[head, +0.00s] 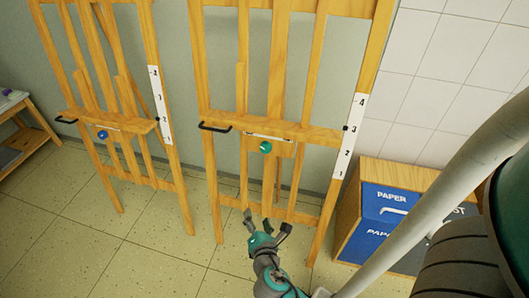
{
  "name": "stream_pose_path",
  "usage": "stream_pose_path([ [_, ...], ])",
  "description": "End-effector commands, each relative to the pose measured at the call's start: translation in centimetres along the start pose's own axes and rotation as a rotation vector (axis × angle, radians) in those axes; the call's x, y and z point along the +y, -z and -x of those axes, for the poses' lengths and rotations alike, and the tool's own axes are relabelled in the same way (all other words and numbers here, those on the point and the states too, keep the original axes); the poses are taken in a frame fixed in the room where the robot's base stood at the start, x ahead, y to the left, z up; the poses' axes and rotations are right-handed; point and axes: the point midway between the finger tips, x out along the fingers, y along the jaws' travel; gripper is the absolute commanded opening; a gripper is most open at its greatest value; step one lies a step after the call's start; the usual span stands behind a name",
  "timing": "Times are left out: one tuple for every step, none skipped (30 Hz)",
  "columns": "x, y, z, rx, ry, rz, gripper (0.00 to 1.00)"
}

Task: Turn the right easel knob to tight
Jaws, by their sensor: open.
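Two wooden easels stand against the wall. The right easel (319,133) has a green round knob (265,147) below the middle of its tray ledge. The left easel (140,127) has a blue knob (102,135) in the same place. My gripper (266,218) is open and empty, low in front of the right easel, below the green knob and apart from it in the picture. How far the fingertips are from the easel's lower bar is hard to tell. The knob's tightness cannot be read from this view.
A black handle (215,127) sticks out at the right easel's left side. A numbered white scale (350,135) runs up its right post. A wooden bin unit with a blue front marked PAPER (384,209) stands at right. A low table (22,140) is at far left. Tiled floor in front is clear.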

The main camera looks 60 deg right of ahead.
Motion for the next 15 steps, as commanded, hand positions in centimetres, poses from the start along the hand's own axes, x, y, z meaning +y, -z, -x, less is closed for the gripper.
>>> stream_pose_path([
  [1.2, -1.2, -1.6, -0.067, 0.017, 0.075, 0.68],
  [1.7, -1.9, -2.4, -0.106, 0.031, 0.124, 0.68],
  [2.4, -3.0, -3.3, -0.156, 0.054, 0.187, 0.68],
  [3.0, -3.7, -3.9, -0.193, 0.071, 0.231, 0.68],
  [3.5, -4.5, -4.5, -0.227, 0.089, 0.273, 0.68],
  [4.2, -5.4, -5.1, -0.271, 0.113, 0.322, 0.68],
  [4.7, -6.1, -5.5, -0.3, 0.132, 0.356, 0.68],
  [5.0, -6.7, -5.8, -0.326, 0.151, 0.387, 0.68],
  [5.6, -7.5, -6.1, -0.358, 0.173, 0.422, 0.68],
  [5.9, -8.0, -6.3, -0.378, 0.188, 0.445, 0.68],
  [6.2, -8.4, -6.5, -0.394, 0.201, 0.463, 0.68],
  [6.5, -8.9, -6.6, -0.413, 0.217, 0.484, 0.68],
  [6.7, -9.2, -6.7, -0.423, 0.225, 0.496, 0.68],
  [6.8, -9.4, -6.8, -0.431, 0.233, 0.505, 0.68],
  [6.8, -9.6, -6.8, -0.439, 0.24, 0.513, 0.68],
])
